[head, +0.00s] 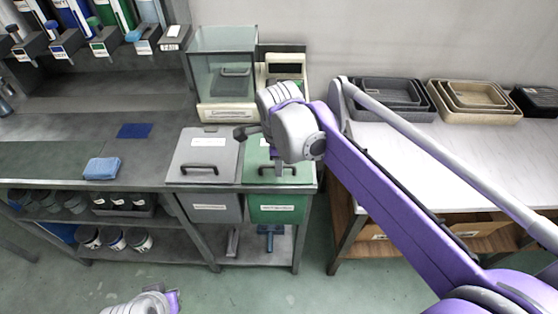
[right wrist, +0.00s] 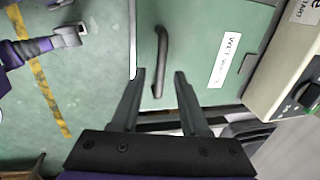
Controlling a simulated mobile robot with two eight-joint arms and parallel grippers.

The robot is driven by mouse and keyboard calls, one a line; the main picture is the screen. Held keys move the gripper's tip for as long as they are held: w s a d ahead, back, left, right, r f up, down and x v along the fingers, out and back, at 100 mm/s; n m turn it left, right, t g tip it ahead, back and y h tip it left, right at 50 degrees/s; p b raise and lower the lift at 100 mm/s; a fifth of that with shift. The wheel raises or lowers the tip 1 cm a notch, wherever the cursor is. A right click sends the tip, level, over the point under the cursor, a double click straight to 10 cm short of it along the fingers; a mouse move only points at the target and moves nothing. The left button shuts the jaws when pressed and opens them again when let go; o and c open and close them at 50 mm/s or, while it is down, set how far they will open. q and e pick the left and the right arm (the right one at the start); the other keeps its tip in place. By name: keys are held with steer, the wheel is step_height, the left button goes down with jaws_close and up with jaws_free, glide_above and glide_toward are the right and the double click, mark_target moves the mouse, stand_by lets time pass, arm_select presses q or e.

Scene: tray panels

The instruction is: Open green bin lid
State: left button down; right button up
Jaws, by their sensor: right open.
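The green bin (head: 277,209) stands at the right end of the bench, its green lid (head: 258,160) lying shut on top. The lid's dark bar handle (head: 281,171) is near the front edge. My right gripper (head: 261,149) is open over the lid and partly covers it. In the right wrist view the handle (right wrist: 161,55) runs lengthwise, its near end between the open fingertips (right wrist: 160,74) in the picture. I cannot tell whether they touch it. My left arm's end (head: 150,300) is low at the bottom edge, its jaws unclear; it also shows in the right wrist view (right wrist: 67,37).
A grey bin (head: 208,207) with a handled lid adjoins on the left. A glass-sided box (head: 222,60) and a cream device (head: 283,68) stand behind. A white table (head: 425,150) with stacked trays is to the right. The floor in front is open.

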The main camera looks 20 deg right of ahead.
jaws_close()
stand_by(1.4)
